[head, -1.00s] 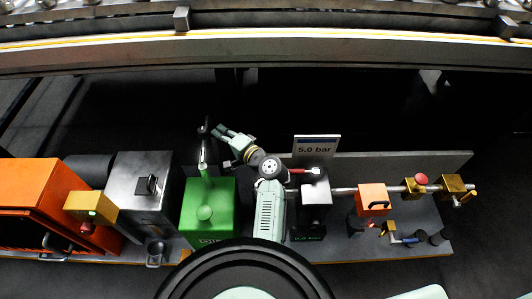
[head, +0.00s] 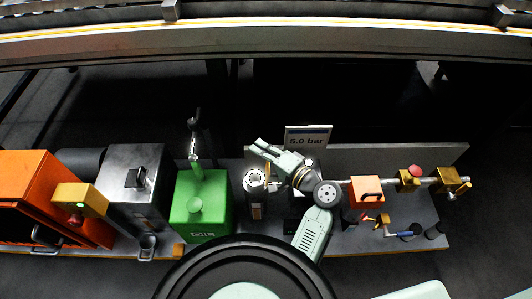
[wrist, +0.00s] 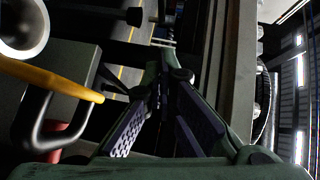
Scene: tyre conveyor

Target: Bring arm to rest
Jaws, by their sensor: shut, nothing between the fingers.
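My gripper (head: 257,147) is raised over the bench in the head view, with its fingers pointing up and left. It is empty, and its fingers (wrist: 168,68) come together at the tips in the wrist view. The arm link behind it runs down to the right and hides part of the bench, including much of what stands below the 5.0 bar sign (head: 307,140). The fingertips look apart from the things around them.
The grey bench (head: 420,160) carries a green oil unit (head: 204,212), a silver cylinder (head: 256,188), a grey metal box (head: 136,185), an orange cabinet (head: 30,180), and an orange block (head: 366,191) by a red button (head: 415,171). The conveyor (head: 270,48) crosses behind.

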